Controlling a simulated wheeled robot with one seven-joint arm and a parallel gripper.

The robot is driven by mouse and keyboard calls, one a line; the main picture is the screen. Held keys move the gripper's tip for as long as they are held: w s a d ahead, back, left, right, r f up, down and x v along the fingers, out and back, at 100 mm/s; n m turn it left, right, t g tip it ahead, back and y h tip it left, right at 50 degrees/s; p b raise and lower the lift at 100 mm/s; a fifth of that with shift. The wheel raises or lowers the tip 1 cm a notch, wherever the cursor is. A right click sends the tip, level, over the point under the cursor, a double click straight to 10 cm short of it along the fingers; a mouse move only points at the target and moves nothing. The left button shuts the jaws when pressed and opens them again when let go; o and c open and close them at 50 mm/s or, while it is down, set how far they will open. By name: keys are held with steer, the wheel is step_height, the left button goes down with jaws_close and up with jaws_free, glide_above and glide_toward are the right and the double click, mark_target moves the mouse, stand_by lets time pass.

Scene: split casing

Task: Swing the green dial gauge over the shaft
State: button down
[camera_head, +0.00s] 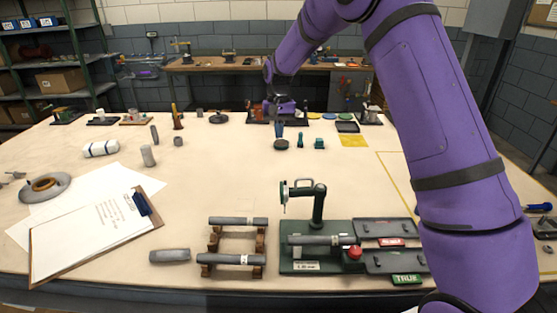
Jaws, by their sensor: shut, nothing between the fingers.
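The green dial gauge (303,190) stands on a green post at the front of the table, its arm pointing left with the dial seen nearly edge-on. Its post rises from a green base (303,264). A grey shaft (322,240) lies level across the base, in front of and below the gauge arm. My gripper (279,122) is far behind the gauge, over the back part of the table. It points down and is shut and small in the picture. It touches neither the gauge nor the shaft.
Two grey shafts (238,221) rest on a brown rack left of the base. A red knob (355,253) and grey trays (395,261) labelled red and green sit at its right. A clipboard (90,235) lies at left. My purple arm covers the right side. The table's middle is clear.

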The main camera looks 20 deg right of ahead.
steer(key=s+a+f, duration=0.1)
steer(key=s+f, duration=0.4)
steer(key=f, duration=0.6)
steer(key=shift+s+a+f, duration=0.1)
steer(key=shift+s+a, duration=0.1)
